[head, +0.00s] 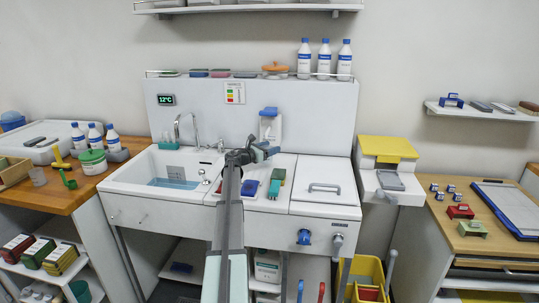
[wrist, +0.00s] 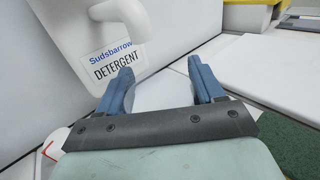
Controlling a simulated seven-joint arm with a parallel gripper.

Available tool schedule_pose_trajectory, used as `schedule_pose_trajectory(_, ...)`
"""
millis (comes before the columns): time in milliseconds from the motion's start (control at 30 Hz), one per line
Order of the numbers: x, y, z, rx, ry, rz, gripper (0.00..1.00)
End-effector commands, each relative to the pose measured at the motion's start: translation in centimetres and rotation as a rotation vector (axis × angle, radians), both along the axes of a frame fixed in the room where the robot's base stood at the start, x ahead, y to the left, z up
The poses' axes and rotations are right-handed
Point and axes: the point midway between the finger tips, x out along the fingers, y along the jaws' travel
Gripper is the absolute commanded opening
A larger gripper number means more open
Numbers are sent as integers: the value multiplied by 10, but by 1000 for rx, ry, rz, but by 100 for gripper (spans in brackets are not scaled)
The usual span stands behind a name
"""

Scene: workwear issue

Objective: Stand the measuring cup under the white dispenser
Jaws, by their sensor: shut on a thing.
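The white dispenser (head: 269,127), with a blue top, is on the sink's back panel. It fills the upper left of the wrist view (wrist: 100,40), its label reading "Sudsbarrow DETERGENT". My gripper (head: 268,151) is just below and in front of it. In the wrist view the blue fingers of my gripper (wrist: 162,90) stand apart, shut on a pale, see-through thing, which I take to be the measuring cup (wrist: 162,94). Its outline is hardly visible, and my arm and fingers hide it in the head view.
The sink basin (head: 170,182) with its tap lies left of my arm. Red, blue and green items sit on the counter to the right. A lidded panel (head: 325,190) lies beyond them. Bottles (head: 325,60) stand on the ledge above.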

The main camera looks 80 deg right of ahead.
Motion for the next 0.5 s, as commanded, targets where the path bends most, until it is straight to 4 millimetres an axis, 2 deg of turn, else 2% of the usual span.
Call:
schedule_pose_trajectory(200, 0, 0, -25, 1, 1, 0, 38)
schedule_pose_trajectory(500, 0, 0, -28, 1, 1, 0, 38)
